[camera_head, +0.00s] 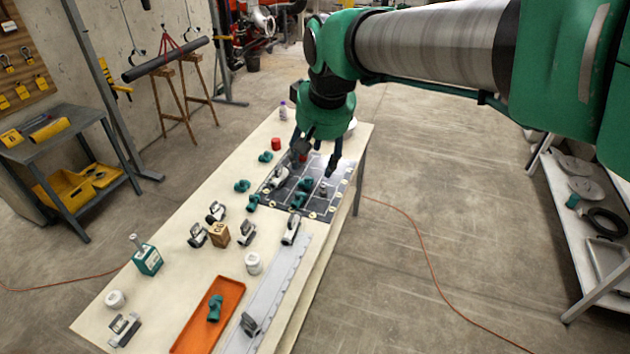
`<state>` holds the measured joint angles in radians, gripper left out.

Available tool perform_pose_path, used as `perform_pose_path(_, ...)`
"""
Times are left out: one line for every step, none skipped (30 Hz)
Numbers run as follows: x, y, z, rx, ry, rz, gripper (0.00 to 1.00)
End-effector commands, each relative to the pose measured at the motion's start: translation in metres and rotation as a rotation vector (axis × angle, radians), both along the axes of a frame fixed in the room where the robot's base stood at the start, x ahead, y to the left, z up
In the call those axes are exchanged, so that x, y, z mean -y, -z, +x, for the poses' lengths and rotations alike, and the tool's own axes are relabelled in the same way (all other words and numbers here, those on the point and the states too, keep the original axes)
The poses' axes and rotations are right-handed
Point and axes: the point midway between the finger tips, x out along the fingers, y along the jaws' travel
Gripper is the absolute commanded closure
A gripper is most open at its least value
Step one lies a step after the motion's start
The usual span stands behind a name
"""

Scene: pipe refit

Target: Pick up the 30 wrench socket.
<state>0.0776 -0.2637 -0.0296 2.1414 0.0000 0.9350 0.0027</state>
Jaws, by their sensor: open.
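My gripper (318,155) is open, pointing down over the far part of the long table, above a dark gridded mat (268,204). Its two fingers are apart with nothing seen between them. No socket's size marking can be read, so I cannot tell which thing is the 30 wrench socket. A small grey upright piece (323,190) stands on the mat below the gripper.
The table (165,265) also holds several green pipe fittings (242,186), grey metal parts (198,235), a brown block (219,234), white rolls (254,263), a green-white box (147,260) and an orange tray (188,335). Shelves (590,225) stand right; the floor between is clear apart from an orange cable.

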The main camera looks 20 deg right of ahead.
Motion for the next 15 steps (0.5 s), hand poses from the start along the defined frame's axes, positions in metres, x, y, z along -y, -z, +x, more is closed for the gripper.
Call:
perform_pose_path(0.004, 0.001, 0.013, -0.011, 0.005, 0.001, 0.46)
perform_pose_path(0.006, 0.001, 0.021, -0.015, 0.008, 0.001, 0.46)
perform_pose_path(0.008, 0.001, 0.030, -0.021, 0.012, 0.002, 0.46)
perform_pose_path(0.010, 0.002, 0.037, -0.027, 0.015, 0.002, 0.46)
perform_pose_path(0.013, 0.002, 0.045, -0.030, 0.018, 0.003, 0.46)
perform_pose_path(0.016, 0.004, 0.054, -0.038, 0.021, 0.004, 0.46)
perform_pose_path(0.018, 0.005, 0.062, -0.042, 0.024, 0.004, 0.46)
perform_pose_path(0.020, 0.006, 0.069, -0.047, 0.027, 0.004, 0.46)
perform_pose_path(0.023, 0.008, 0.079, -0.053, 0.031, 0.005, 0.46)
perform_pose_path(0.025, 0.009, 0.086, -0.057, 0.034, 0.005, 0.46)
perform_pose_path(0.028, 0.011, 0.093, -0.062, 0.036, 0.007, 0.46)
perform_pose_path(0.031, 0.013, 0.102, -0.068, 0.040, 0.008, 0.46)
perform_pose_path(0.033, 0.015, 0.110, -0.073, 0.042, 0.008, 0.46)
perform_pose_path(0.036, 0.017, 0.117, -0.077, 0.045, 0.008, 0.46)
perform_pose_path(0.040, 0.020, 0.126, -0.083, 0.049, 0.009, 0.46)
